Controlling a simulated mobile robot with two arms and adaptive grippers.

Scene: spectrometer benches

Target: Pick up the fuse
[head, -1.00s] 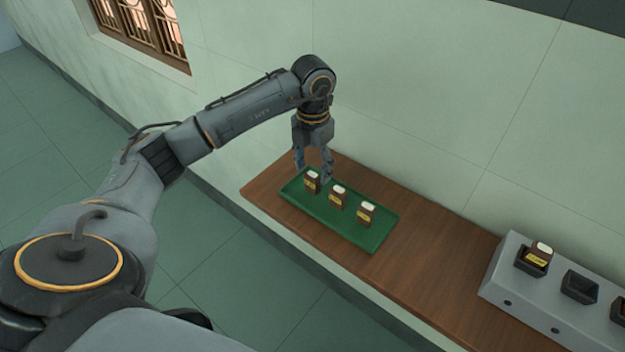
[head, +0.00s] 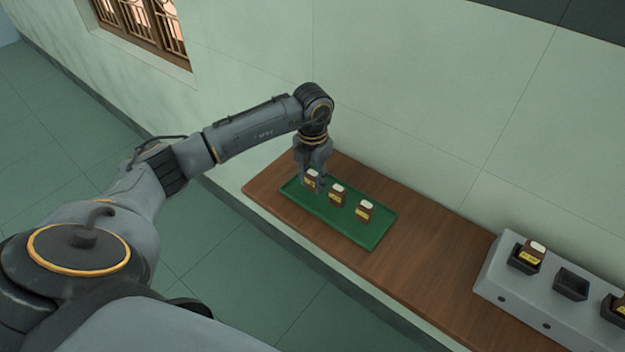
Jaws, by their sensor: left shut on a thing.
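Three small brown fuses with white tops and yellow labels stand in a row on a green tray. My left gripper (head: 312,187) points down at the tray's left end and is shut on the leftmost fuse (head: 312,179), with a finger on either side of it. I cannot tell whether this fuse still touches the tray. The middle fuse (head: 337,195) and the right fuse (head: 365,211) stand upright and free on the tray. My right gripper is not in view.
The green tray (head: 343,230) lies on a brown wooden bench (head: 420,270) against the pale wall. A grey block (head: 515,293) with black sockets stands at the right. One socket holds a fuse (head: 533,251); the socket (head: 571,285) beside it is empty. Bare bench lies between tray and block.

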